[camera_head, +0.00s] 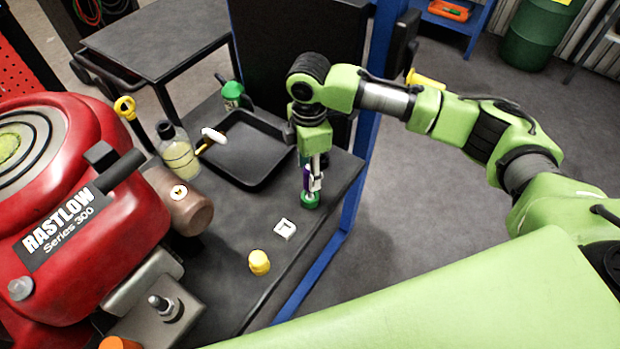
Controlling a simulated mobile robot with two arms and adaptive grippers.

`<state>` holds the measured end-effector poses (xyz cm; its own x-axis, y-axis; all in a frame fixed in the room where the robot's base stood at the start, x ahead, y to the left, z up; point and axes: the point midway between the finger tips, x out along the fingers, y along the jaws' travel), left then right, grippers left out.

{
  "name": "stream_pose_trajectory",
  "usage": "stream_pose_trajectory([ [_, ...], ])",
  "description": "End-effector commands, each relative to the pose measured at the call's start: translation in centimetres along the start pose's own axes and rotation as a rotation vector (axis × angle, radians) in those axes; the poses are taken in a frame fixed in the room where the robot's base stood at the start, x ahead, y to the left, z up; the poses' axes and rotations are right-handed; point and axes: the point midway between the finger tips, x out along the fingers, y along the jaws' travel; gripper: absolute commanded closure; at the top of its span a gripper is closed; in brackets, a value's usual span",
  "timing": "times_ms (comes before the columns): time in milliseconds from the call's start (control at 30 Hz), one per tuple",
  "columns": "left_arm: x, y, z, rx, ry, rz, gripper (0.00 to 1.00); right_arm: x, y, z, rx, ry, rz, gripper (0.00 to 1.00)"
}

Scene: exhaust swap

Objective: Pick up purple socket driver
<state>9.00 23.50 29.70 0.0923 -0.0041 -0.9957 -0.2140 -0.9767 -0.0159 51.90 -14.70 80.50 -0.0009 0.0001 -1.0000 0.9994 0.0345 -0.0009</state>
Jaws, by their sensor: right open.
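The purple socket driver (306,176) stands upright near the right edge of the dark bench, mostly hidden behind my right gripper. Only slivers of purple show beside the fingers. A green round piece (309,201) shows at its foot; I cannot tell whether it is part of the driver or a stand. My right gripper (315,182) points straight down at the driver, with its fingers open around or just in front of it. I cannot tell whether they touch it. My left gripper is out of view.
A black tray (240,172) with a white-headed hammer (212,137) on its rim lies left of the gripper. A bottle (177,150), a white square piece (285,229) and a yellow cap (259,262) are on the bench. A red engine (70,200) fills the left. A blue post (365,150) stands right.

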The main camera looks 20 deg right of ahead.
Motion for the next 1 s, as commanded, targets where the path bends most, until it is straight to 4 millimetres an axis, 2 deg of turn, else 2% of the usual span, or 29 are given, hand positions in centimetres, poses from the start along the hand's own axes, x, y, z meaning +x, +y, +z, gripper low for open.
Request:
stream_pose_trajectory([
  [100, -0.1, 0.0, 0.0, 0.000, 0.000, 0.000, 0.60, 1.8, -0.1, 0.1, 0.001, -0.002, -0.001, 0.58],
  [200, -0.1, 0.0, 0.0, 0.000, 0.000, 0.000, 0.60, 2.6, -0.1, 0.1, 0.000, 0.000, 0.000, 0.58],
  [467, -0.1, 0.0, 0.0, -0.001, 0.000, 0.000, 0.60, 2.8, 0.0, 0.1, -0.001, -0.001, 0.001, 0.58],
  [600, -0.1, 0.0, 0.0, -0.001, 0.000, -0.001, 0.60, 2.8, 0.0, 0.1, 0.000, -0.001, 0.001, 0.94],
  [633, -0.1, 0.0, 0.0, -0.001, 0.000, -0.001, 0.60, 2.8, 0.0, 0.1, -0.001, -0.001, 0.001, 1.00],
  [1000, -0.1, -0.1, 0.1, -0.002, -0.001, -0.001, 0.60, 2.5, 0.0, 0.1, 0.000, 0.000, 0.003, 1.00],
])
